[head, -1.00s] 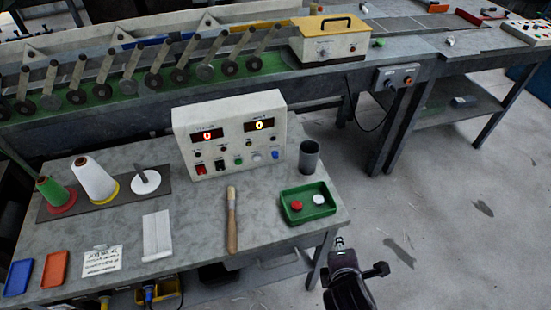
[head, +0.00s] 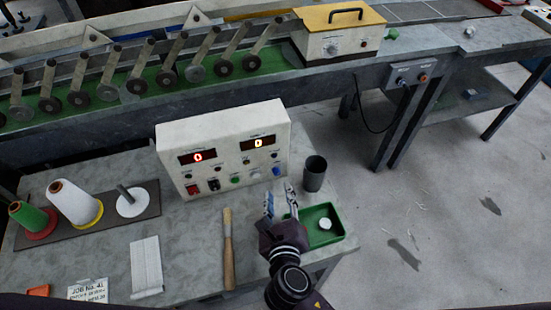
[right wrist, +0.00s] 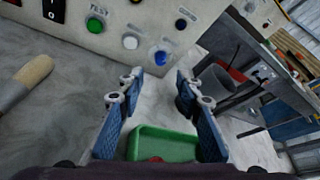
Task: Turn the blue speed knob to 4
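The blue speed knob (head: 277,170) sits low at the right end of the front of a pale control box (head: 222,145). In the right wrist view the blue knob (right wrist: 161,58) shows ahead, just beyond and between the fingertips. My right gripper (head: 279,193) is open and empty, in front of the knob and apart from it; its two spread fingers also show in the right wrist view (right wrist: 158,88). Two red displays on the box each seem to read 0. The knob's scale is too small to read. My left gripper is not in view.
A green tray (head: 336,210) with a white round piece (head: 325,224) lies below the right gripper. A dark cup (head: 314,174) stands right of the box. A wooden-handled brush (head: 228,250) and cones of thread (head: 75,203) are on the bench.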

